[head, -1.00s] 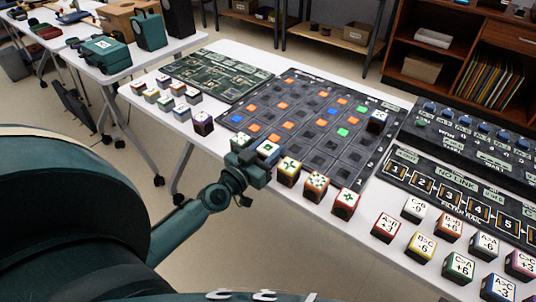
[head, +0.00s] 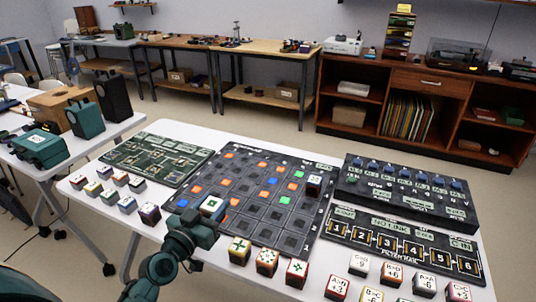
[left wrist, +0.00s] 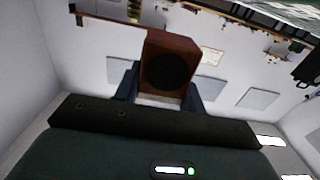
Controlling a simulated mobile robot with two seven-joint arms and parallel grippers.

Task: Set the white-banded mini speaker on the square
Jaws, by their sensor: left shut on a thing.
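My left gripper (head: 199,228) is at the near left edge of the dark grid board (head: 238,197). It is shut on a small cube (head: 212,205) with a white top and a green mark. The left wrist view shows the held thing as a red-brown mini speaker (left wrist: 168,62) with a black round cone and a pale strip along its lower edge. The cube appears lifted above the row of others. The board has many dark squares, some with orange, blue or green tiles. Which square is meant cannot be told. My right gripper is not in view.
Yellow (head: 240,250), orange (head: 267,261) and red (head: 297,272) cubes stand along the board's near edge. A dark cube (head: 314,184) stands on the board's far right. Several small cubes (head: 122,178) stand left. A green circuit board (head: 160,158) and numbered rail (head: 402,243) flank the grid.

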